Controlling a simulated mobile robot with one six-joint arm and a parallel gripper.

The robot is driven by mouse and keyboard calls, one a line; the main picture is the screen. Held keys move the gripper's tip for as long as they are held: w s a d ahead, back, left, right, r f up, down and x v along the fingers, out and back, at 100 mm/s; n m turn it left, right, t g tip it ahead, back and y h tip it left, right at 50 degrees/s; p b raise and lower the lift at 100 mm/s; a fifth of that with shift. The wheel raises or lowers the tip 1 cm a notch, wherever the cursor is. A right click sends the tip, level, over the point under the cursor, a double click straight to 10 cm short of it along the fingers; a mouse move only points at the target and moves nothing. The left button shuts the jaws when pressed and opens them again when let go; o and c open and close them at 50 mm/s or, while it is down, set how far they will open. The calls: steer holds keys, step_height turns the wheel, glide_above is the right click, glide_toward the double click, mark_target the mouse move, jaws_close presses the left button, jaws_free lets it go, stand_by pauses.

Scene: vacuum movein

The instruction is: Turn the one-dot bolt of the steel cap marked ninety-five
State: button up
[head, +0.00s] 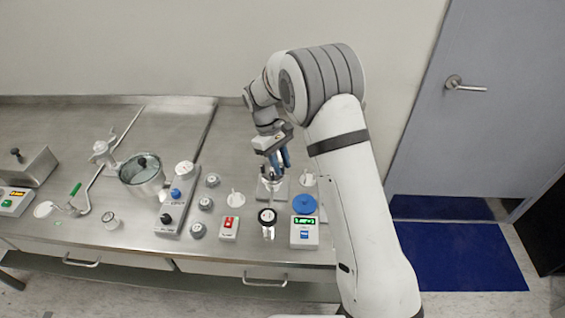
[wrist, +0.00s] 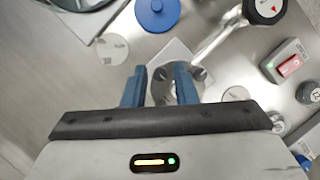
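A round steel cap (wrist: 178,84) with dark bolts around its face sits on a pale square plate in the wrist view. In the head view the cap (head: 271,182) is small and partly covered by my gripper. The ninety-five mark and the bolt dots are too small to read. My gripper (wrist: 160,69) has two blue fingers held apart, one left of the cap and one over its face. Nothing is clearly held between them. In the head view my gripper (head: 278,160) points down just above the cap.
A steel tube with a black-rimmed dial (head: 267,216) stands close in front. A box with a green display (head: 304,232), a blue disc (head: 305,204) and a red-switch box (head: 229,228) are nearby. A valve block (head: 174,205), gauges and a glass-lidded pot (head: 142,178) stand left.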

steer(key=shift+o, duration=0.8)
steer(key=b+v, duration=0.1)
steer(key=v, duration=0.6)
steer(key=shift+w+a+r, duration=0.1)
steer(key=shift+a+r, duration=0.05)
steer(key=shift+r, duration=0.2)
